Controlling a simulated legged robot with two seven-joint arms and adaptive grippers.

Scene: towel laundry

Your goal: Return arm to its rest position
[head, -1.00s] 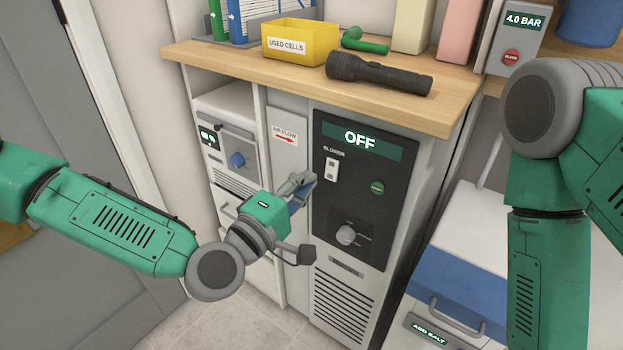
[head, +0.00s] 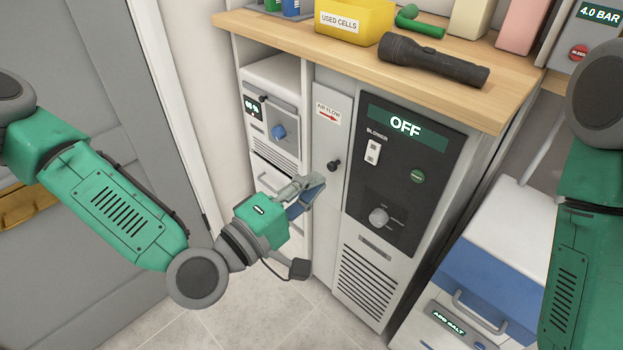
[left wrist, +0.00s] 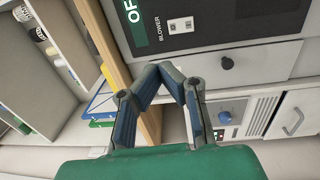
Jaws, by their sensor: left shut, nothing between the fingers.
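My left gripper (head: 312,187) is in the middle of the head view, in front of the cabinet below the counter. In the left wrist view its two fingertips (left wrist: 172,72) meet, with nothing between them. My left arm (head: 115,205) comes in from the left and is bent at a grey joint. The gripper appears apart from the cabinet front. My right arm (head: 580,240) hangs at the right edge of the head view; its gripper is out of view.
The blower panel (head: 402,200) reads OFF. A narrow AIR FLOW door (head: 330,140) with a dark knob stands left of it. The wooden counter (head: 330,50) above holds a flashlight (head: 432,62) and a yellow USED CELLS bin (head: 352,30). Floor (head: 240,315) shows below the left gripper.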

